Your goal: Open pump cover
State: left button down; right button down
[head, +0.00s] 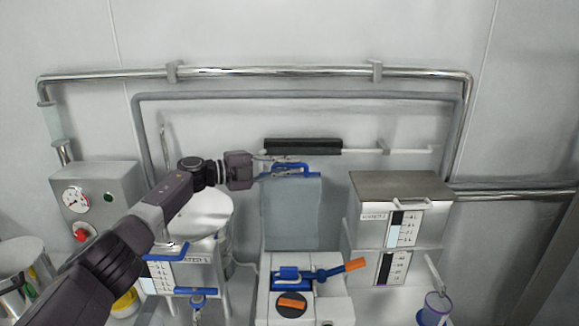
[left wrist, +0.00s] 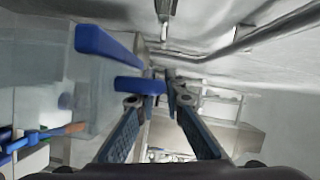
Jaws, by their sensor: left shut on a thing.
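The pump cover (head: 292,220) is a translucent grey panel standing raised and roughly upright behind the white pump body (head: 262,305). Its blue handle (head: 304,175) is along the top edge. My left gripper (head: 284,165) is shut on this handle. In the left wrist view the blue handle (left wrist: 105,44) has a short bar between my fingertips (left wrist: 161,86), and the clear panel (left wrist: 101,90) lies to the left. The pump's blue inner parts and orange lever (head: 355,265) are uncovered. My right gripper is not in view.
Metal tanks with level scales stand left (head: 197,208) and right (head: 399,190) of the pump. A gauge box (head: 102,200) is at far left. Pipes (head: 270,71) and a dark bar (head: 302,146) run along the wall behind.

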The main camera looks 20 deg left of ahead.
pick_arm(q)
jog(key=shift+f, duration=0.1)
jog(key=c, duration=2.3)
grip_release()
jog(key=v, duration=1.2)
